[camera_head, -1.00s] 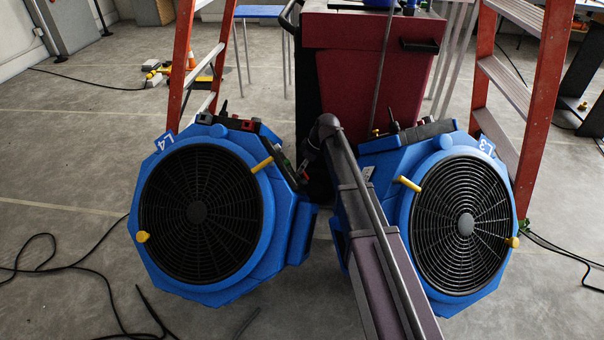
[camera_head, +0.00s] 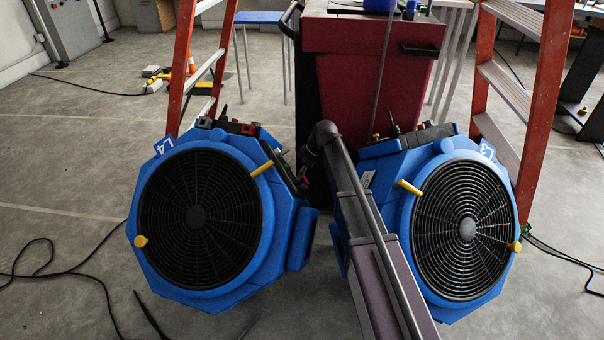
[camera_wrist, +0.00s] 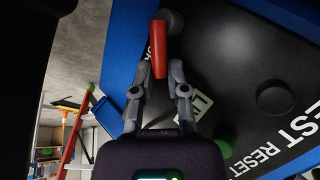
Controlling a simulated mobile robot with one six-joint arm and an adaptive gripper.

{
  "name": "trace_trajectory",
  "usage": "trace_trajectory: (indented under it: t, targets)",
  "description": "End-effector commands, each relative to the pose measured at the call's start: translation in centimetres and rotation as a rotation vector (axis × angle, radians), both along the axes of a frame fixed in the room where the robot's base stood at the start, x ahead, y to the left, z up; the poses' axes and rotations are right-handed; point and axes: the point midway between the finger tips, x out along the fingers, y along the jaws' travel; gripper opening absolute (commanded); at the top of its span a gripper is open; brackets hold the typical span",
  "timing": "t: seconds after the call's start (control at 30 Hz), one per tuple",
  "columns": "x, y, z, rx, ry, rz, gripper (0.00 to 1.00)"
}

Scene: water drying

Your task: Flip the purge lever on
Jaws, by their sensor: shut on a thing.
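A red-orange lever (camera_wrist: 159,50) stands on a black control panel (camera_wrist: 245,75) in the wrist view, its base at a grey round boss. My gripper (camera_wrist: 160,72) has one finger on each side of the lever and is shut on it. Part of a label shows behind the right finger; the lever's full label is hidden. The panel carries the words "TEST RESET", a dark round knob (camera_wrist: 275,98) and a green button (camera_wrist: 223,146). In the head view, my arm reaches to the side of the left blue fan, L4 (camera_head: 262,225); the fingers and lever are not clear there.
A second blue fan, L3 (camera_head: 405,215), stands right of my arm. A dark red cabinet (camera_head: 365,85) stands behind, between two orange ladders (camera_head: 187,65) (camera_head: 545,110). Black cables (camera_head: 55,268) lie on the floor at left. Open floor lies left of the fans.

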Motion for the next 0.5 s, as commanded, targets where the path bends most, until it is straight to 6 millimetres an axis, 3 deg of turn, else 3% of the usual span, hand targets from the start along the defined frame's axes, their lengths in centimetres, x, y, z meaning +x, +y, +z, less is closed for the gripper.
trace_trajectory:
  t: [0.5]
  targets:
    - [0.77, 0.19, -0.38, -0.071, 0.156, -0.091, 0.00]
